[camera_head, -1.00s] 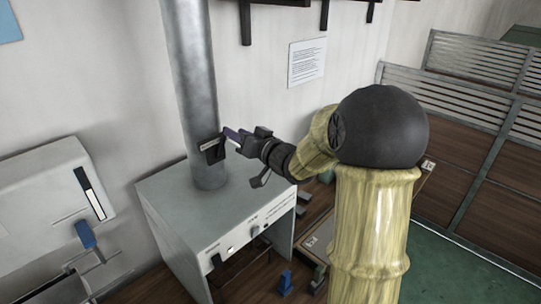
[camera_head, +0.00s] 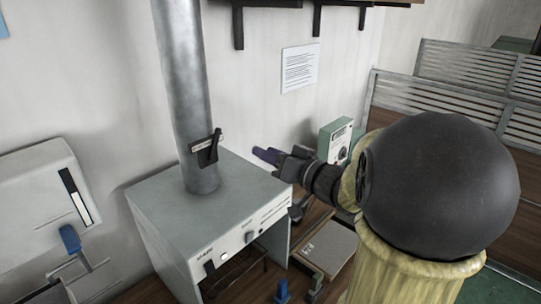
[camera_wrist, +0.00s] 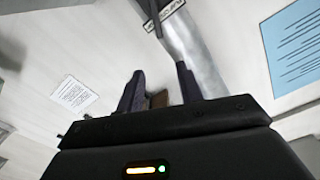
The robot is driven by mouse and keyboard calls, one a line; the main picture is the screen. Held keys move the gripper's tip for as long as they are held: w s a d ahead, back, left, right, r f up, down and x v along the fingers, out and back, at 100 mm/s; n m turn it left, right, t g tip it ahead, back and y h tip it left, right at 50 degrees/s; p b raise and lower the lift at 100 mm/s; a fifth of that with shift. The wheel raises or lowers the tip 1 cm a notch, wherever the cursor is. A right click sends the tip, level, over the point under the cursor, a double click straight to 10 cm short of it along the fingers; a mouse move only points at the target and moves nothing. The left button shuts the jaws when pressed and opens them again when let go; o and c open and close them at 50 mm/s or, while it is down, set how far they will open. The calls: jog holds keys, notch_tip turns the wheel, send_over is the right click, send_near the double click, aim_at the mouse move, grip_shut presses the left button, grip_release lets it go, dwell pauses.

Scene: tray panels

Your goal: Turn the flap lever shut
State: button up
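The flap lever (camera_head: 208,150) is a dark handle beside a small label plate on the grey metal duct pipe (camera_head: 183,80). It slants, its upper end up and to the right. In the wrist view, the lever (camera_wrist: 151,14) shows at the top edge beside the label, partly cut off, on the pipe (camera_wrist: 196,48). My gripper (camera_head: 265,156) is to the right of the lever and clear of it. In the wrist view its two dark fingers (camera_wrist: 160,84) stand apart with nothing held between them.
The pipe rises from a grey box-shaped unit (camera_head: 190,225) with knobs on its front. A white wall unit (camera_head: 30,185) with a blue handle is at the left. A green device (camera_head: 337,141) stands behind my arm. Dark shelf brackets (camera_head: 238,25) are on the wall above.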

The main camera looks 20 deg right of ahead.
jog(key=shift+f, duration=0.1)
jog(key=c, duration=0.6)
jog(key=shift+w+d+f+h, duration=0.1)
jog(key=shift+w+f+h, duration=0.25)
jog(key=shift+h, duration=0.15)
grip_shut()
notch_tip(320, 180, down, 14)
jog(key=s+m+g+h, duration=0.2)
jog(key=g+h, duration=0.3)
jog(key=h, duration=0.2)
jog(key=s+a+f+n+g, duration=0.1)
jog(key=s+a+f+g, duration=0.3)
jog(key=s, duration=0.2)
jog(key=s+a+f+g+b, duration=0.1)
jog(key=s+a+f+g, duration=0.2)
jog(key=s, duration=0.4)
notch_tip(320, 180, down, 3)
jog(key=shift+s+a+r+n+g, duration=0.2)
jog(key=shift+s+a+n+g, duration=0.15)
jog(key=shift+g, duration=0.55)
jog(key=shift+a, duration=0.15)
